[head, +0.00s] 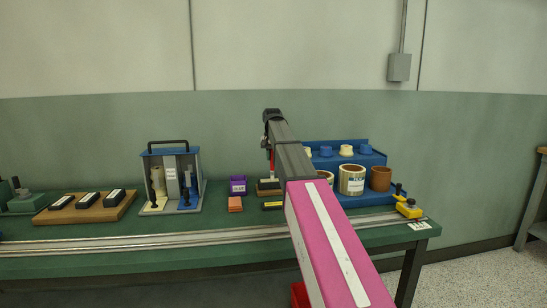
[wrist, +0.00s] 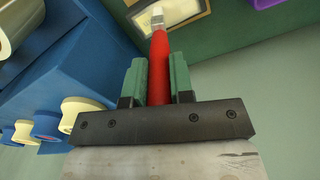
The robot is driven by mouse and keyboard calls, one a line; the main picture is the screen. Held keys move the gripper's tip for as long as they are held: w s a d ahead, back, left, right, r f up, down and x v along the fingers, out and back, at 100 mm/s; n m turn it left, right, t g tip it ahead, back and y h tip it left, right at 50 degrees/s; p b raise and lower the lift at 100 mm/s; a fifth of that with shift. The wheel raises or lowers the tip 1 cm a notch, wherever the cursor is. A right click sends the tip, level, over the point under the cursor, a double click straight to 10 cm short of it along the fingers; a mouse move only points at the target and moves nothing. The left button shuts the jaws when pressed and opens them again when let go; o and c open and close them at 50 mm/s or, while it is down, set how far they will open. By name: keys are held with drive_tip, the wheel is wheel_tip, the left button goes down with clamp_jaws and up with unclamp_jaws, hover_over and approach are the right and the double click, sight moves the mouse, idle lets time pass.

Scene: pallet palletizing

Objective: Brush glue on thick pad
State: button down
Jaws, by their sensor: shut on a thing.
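My gripper (wrist: 158,75) has its green fingers closed on the red handle of a brush (wrist: 159,65). The brush's pale tip (wrist: 156,20) points away from the fingers, over or against a wood-coloured block with a pale top (wrist: 188,10); I cannot tell if they touch. In the head view my gripper (head: 270,150) is mostly hidden by my arm, and a little of the red brush shows above a small brown block (head: 268,189). No glue is clearly visible.
A blue rack (head: 365,199) with tape rolls and caps is close on the right. A blue-grey stand (head: 172,178) and wooden tray (head: 86,207) are left. A rail (head: 150,238) runs along the green bench's front.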

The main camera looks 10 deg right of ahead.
drive_tip(key=shift+r, duration=0.1)
drive_tip(key=shift+r, duration=3.45)
drive_tip(key=shift+f, duration=0.2)
drive_tip(key=shift+f, duration=2.7)
drive_tip(key=shift+f, duration=0.65)
drive_tip(key=shift+d, duration=2)
